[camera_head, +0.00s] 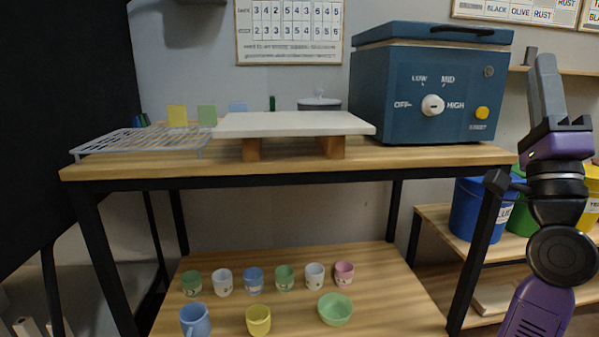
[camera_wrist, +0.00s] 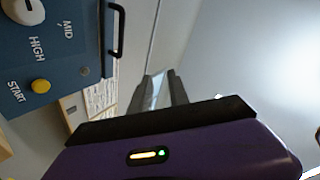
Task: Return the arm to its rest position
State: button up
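My gripper (camera_head: 546,62) is raised at the right of the head view, to the right of the blue kiln, with its grey fingers pointing up and nothing seen in them. In the wrist view the two grey fingers (camera_wrist: 159,80) stand apart with a pale gap between them, so it looks open and empty. Below them are my purple arm parts. The gripper appears clear of the kiln and the table.
The blue kiln (camera_head: 380,97) stands at the table's right end; its front also shows in the wrist view (camera_wrist: 50,50). A white board (camera_head: 290,124) on wooden blocks and a wire rack (camera_head: 140,143) share the tabletop (camera_head: 420,157). Several cups stand on the lower shelf (camera_head: 385,290). Coloured buckets (camera_head: 470,210) stand behind my arm.

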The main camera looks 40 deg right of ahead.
jog(key=w+a+f+n+y, duration=0.2)
jog(key=a+f+n+y, duration=0.3)
jog(key=f, duration=0.5)
jog(key=w+a+f+n+y, duration=0.25)
jog(key=a+f+n, duration=0.35)
jog(key=f, duration=0.4)
jog(key=w+a+f+n+y, duration=0.2)
jog(key=a+f+n+y, duration=0.3)
jog(key=f, duration=0.5)
jog(key=s+a+f+n+g+y, duration=0.5)
jog(key=s+a+f+n+y, duration=0.4)
jog(key=s+a+f, duration=1.05)
notch_tip(320, 180, up, 38)
jog(key=a+p, duration=0.1)
jog(key=p, duration=3.7)
jog(key=shift+w+a+f, duration=0.15)
jog(key=shift+w+f, duration=0.1)
jog(key=shift+w, duration=0.2)
jog(key=shift+o, duration=0.4)
